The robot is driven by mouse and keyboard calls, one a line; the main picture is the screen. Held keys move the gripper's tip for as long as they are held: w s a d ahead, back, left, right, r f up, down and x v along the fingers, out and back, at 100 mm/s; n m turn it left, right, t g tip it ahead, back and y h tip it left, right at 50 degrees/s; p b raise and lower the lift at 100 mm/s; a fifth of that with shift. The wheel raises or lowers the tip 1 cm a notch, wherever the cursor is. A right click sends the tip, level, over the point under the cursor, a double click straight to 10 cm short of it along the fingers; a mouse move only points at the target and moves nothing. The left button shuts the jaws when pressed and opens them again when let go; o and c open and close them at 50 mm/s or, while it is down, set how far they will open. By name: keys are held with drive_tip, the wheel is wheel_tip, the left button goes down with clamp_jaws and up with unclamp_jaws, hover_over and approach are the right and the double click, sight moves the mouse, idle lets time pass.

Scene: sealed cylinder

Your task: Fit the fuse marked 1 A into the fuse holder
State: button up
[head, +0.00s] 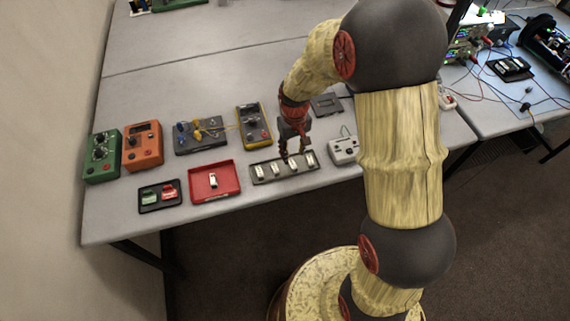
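A dark strip (314,178) near the table's front edge holds several small white pieces that look like fuses, such as this white piece (276,170). Their markings are too small to read, so I cannot tell which is 1 A. My gripper (294,155) points down just above the strip, over its middle-right part. Its two fingers look spread apart, with nothing visible between them. A red tray (230,190) to the left holds one more white piece (213,181). I cannot tell which item is the fuse holder.
A black tray (147,207) with green and red pieces is at the front left. Green (102,158), orange (143,146) and yellow-edged (254,127) instruments and a dark board (213,148) stand behind. A white box (343,151) is right of the strip. The table's back is largely clear.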

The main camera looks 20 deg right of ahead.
sight(292, 163)
drive_tip(key=shift+w+a+f, duration=0.15)
drive_tip(key=shift+f, duration=0.75)
wheel_tip(292, 163, down, 5)
drive_tip(key=shift+r+b, duration=0.1)
drive_tip(key=shift+b, duration=0.25)
drive_tip(key=shift+c, duration=0.8)
drive_tip(key=c, duration=0.8)
clamp_jaws()
